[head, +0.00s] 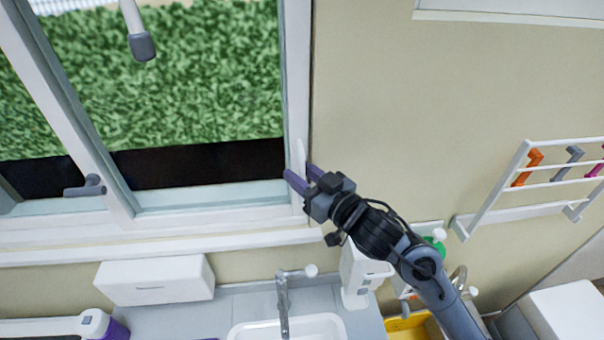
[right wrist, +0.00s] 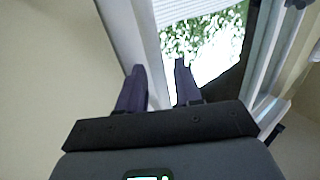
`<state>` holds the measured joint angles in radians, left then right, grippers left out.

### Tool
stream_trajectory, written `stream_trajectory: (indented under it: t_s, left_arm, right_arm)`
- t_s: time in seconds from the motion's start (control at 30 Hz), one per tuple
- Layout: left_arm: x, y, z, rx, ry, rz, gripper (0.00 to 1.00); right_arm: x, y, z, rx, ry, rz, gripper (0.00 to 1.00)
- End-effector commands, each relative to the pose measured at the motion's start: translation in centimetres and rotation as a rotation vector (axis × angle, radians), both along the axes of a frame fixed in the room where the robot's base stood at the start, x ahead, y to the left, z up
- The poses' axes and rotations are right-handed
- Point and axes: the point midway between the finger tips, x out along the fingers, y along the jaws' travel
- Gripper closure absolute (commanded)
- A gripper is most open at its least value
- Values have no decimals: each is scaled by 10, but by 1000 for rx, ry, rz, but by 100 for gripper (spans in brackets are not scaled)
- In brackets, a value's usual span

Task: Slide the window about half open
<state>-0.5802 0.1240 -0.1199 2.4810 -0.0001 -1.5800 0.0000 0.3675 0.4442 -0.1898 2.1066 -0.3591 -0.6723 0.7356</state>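The window (head: 190,195) fills the upper left of the head view, with white frames and glass panes showing green hedge outside. A dark grey handle (head: 85,187) sits on the upright between the panes. A slim white upright piece (head: 300,152) stands at the right side of the window. My right gripper (head: 304,175) is at this right side, its dark fingers apart on either side of the white edge. In the right wrist view the fingers (right wrist: 160,78) are spread, with a white upright (right wrist: 149,50) between them; contact is unclear. My left gripper is not in view.
Below the window are a white box (head: 155,280), a tap (head: 283,302), a sink (head: 290,328) and a white dispenser (head: 358,270). A wall rack (head: 530,185) is at right. A grey-tipped white rod (head: 141,44) hangs before the glass.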

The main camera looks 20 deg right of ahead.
Motion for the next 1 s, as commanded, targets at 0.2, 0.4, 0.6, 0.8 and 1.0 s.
stream_trajectory:
  t_s: [0.2, 0.4, 0.6, 0.8, 1.0]
  left_arm:
    - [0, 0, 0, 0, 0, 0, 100]
    - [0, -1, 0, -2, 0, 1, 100]
    - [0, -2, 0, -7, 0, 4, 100]
    - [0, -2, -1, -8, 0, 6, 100]
    - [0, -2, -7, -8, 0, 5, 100]
  right_arm:
    - [0, 0, 0, 0, 0, 0, 66]
    - [0, 0, 0, 0, 0, 1, 95]
    - [0, 0, 0, 0, 0, 1, 100]
    - [0, 2, 0, 1, -1, 1, 100]
    - [5, 27, -1, 3, -1, 7, 100]
